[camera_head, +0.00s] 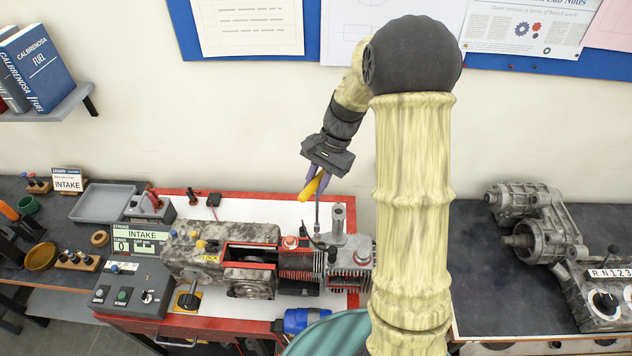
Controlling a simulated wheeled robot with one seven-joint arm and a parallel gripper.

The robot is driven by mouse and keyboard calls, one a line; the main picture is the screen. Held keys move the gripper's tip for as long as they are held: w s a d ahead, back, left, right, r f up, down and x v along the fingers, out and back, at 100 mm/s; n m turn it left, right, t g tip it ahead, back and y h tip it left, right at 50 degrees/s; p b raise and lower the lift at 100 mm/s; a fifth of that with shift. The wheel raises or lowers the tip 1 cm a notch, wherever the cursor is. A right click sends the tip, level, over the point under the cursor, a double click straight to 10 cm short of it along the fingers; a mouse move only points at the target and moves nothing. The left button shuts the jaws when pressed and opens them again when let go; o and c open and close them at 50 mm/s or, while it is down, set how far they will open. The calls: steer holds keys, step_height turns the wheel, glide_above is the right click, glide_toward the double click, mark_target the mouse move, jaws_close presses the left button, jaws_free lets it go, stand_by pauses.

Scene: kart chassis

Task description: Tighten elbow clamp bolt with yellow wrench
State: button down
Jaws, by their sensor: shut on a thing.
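My gripper (316,180) is shut on the yellow wrench (309,190), above the right part of the engine assembly. The wrench has a yellow handle, and a thin dark shaft (317,215) runs down from it toward the top of the assembly. The engine assembly (215,255) lies on a red-edged white bench top, with a finned cylinder (338,262) at its right end. The elbow clamp bolt cannot be made out at this size. Whether the shaft's lower tip touches anything is unclear.
A grey upright post (338,218) stands close right of the shaft. A control box (135,285) and an intake display (140,238) stand at left. A gearbox (540,235) sits on the right bench. A blue cylinder (305,320) lies at the front. My arm hides part of the bench.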

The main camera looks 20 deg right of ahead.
steer(key=shift+r+p, duration=2.2)
steer(key=shift+r, duration=0.4)
steer(key=shift+f, duration=0.15)
